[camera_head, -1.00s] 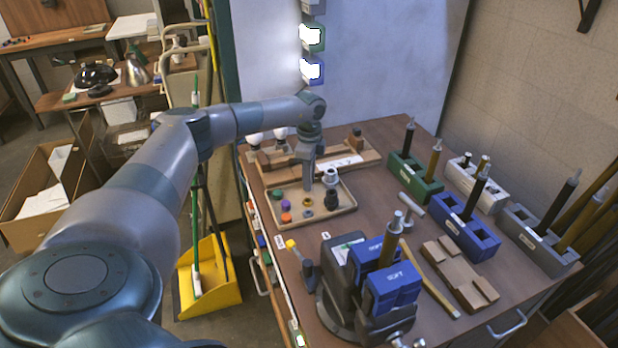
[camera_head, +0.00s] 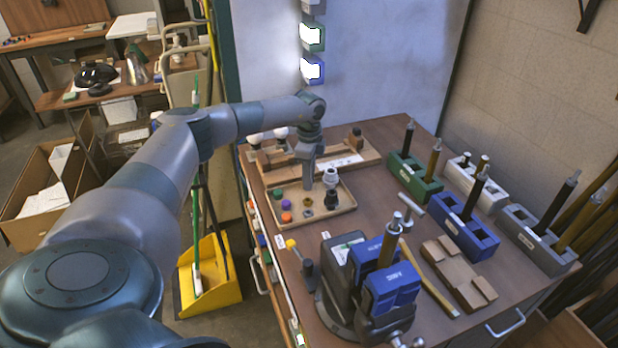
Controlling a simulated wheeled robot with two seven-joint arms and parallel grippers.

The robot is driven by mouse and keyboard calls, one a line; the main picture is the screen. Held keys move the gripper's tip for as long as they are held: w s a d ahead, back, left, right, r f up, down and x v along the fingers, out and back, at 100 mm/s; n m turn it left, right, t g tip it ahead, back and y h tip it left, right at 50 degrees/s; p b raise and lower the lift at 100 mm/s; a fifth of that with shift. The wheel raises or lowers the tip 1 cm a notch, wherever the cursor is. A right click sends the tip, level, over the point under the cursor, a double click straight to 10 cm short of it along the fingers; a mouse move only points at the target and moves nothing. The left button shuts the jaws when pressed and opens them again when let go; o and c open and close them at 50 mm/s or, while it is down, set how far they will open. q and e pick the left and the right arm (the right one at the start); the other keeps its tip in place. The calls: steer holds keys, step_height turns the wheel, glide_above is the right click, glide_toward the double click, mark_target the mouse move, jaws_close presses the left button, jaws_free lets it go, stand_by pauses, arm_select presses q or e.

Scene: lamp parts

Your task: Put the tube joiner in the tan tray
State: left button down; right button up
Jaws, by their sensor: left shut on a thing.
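The tan tray (camera_head: 343,208) lies on the brown workbench, left of its middle. My left gripper (camera_head: 307,188) points down over the tray, its fingertips low among the parts. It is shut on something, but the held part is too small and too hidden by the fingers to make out. I cannot pick out the tube joiner with certainty. In the tray, a brass ring (camera_head: 307,202) and a dark ring (camera_head: 308,213) show just below the fingertips. A grey-white socket (camera_head: 330,175) and a black part (camera_head: 332,197) stand right beside the fingers. My right gripper is not in view.
Green (camera_head: 278,194), purple (camera_head: 286,205) and orange (camera_head: 287,217) caps sit at the tray's left. A wooden rack (camera_head: 370,155) stands behind it. A blue-jawed vise (camera_head: 388,285) stands in front, with a T-shaped grey piece (camera_head: 411,203) behind it. Tube holders (camera_head: 415,180) line the right.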

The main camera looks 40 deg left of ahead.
arm_select(q)
steer(key=shift+f, duration=0.45)
stand_by(0.7)
steer(key=c, duration=1.6)
jaws_free()
steer(key=shift+o, duration=0.6)
steer(key=shift+s+r, duration=0.1)
steer(key=shift+r, duration=0.1)
